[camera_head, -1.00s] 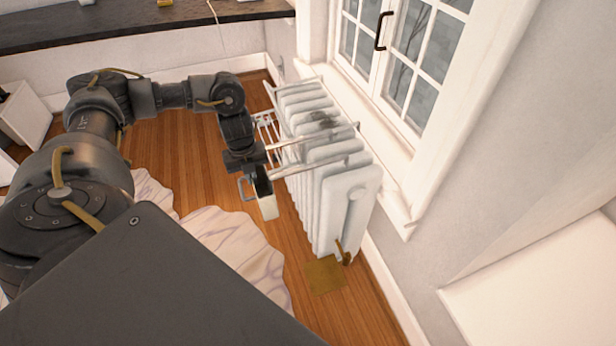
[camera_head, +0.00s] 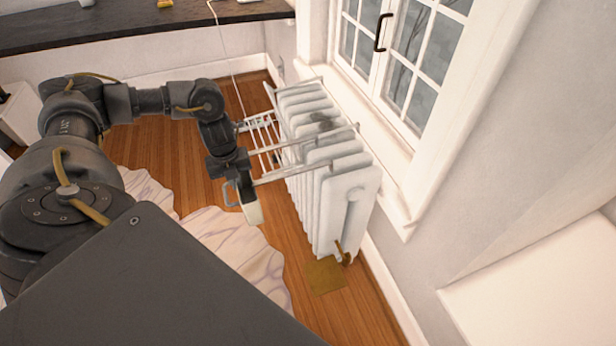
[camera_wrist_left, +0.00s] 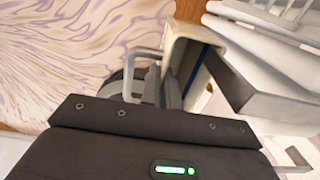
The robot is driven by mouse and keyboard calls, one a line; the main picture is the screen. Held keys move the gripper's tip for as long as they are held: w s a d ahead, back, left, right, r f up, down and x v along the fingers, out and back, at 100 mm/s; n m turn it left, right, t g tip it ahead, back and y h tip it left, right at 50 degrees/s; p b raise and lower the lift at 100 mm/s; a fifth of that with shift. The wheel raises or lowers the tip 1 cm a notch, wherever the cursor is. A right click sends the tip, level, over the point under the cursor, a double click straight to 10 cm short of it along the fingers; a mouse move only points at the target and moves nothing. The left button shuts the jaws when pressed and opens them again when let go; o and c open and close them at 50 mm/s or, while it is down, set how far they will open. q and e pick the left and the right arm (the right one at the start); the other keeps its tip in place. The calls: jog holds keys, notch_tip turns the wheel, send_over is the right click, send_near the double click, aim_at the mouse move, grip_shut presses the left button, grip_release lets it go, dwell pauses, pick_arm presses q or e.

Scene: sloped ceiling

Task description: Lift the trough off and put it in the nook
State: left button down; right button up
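The trough (camera_head: 252,213) is a small cream box with a grey loop handle. It hangs below my left gripper (camera_head: 240,182), just in front of the radiator's rack. In the left wrist view the trough (camera_wrist_left: 185,38) is at upper centre, with its handle (camera_wrist_left: 145,54) to the left and a dark blue inside edge. My left gripper (camera_wrist_left: 166,88) appears shut on the trough at its handle side; the exact contact is partly hidden. My right gripper is not in view. I cannot identify the nook in these views.
The white radiator (camera_head: 345,205) stands under the window, with a rack of pale rods (camera_head: 262,140) on its front. A pale patterned rug (camera_head: 225,240) lies on the wooden floor. A dark counter (camera_head: 130,22) runs along the back. A white box-like unit (camera_head: 20,115) stands far left.

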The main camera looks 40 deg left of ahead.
pick_arm(q)
jog(key=s+a, duration=0.5)
jog(key=s, duration=0.3)
jog(key=shift+a+b, duration=0.3)
jog(key=shift+b, duration=0.15)
jog(key=shift+s, duration=0.1)
dwell(0.3)
jog(key=s+a+r+b, duration=0.4)
jog(key=s+a, duration=0.7)
jog(key=s, duration=0.5)
jog(key=shift+s+a, duration=0.15)
jog(key=shift+a, duration=0.05)
dwell(1.0)
